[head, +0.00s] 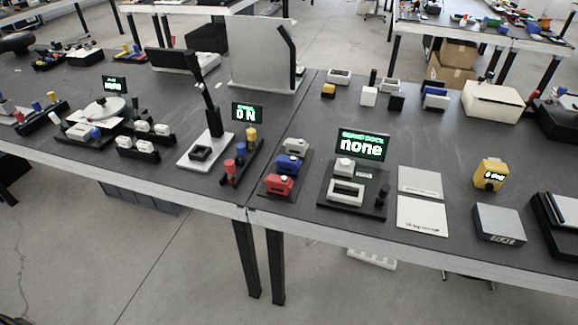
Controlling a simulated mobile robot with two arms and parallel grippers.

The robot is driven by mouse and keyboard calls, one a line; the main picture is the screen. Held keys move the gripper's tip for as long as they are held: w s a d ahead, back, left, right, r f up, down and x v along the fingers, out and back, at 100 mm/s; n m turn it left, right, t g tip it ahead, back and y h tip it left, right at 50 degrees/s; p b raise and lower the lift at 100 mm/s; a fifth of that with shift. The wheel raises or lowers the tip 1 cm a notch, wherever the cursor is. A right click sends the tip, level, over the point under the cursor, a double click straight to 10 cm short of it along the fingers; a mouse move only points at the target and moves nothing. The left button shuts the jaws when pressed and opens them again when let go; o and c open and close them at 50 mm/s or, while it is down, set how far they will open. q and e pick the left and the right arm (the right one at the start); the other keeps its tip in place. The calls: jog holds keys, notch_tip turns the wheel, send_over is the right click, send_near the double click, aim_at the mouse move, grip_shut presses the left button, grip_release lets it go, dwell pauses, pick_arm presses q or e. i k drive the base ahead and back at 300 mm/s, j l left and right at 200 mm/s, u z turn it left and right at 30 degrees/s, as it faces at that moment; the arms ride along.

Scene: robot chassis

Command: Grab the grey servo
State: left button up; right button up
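A light grey servo-like block (296,146) sits at the far end of a dark rack (266,190) near the middle of the table. A blue block (289,163) and a red block (279,184) sit in front of it in the same rack. To the right is a black dock (333,202) with a light rectangular frame (346,192) and a small light block behind it. A sign above the dock (361,145) reads "none" in its large line. Neither of my grippers is in the head view.
Left of the rack are a stand with a tilted black arm (209,110) and a holder with red, blue and yellow pieces (240,163). White plates (421,216), a yellow device (490,174) and a grey box (498,223) lie right. The table's front edge is near the rack.

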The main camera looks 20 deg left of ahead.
aim_at(294, 147)
jog(key=i+l, duration=0.15)
jog(key=l, duration=0.25)
jog(key=i+l+u, duration=0.1)
jog(key=l, duration=0.25)
jog(key=i+l, duration=0.15)
jog(key=l, duration=0.25)
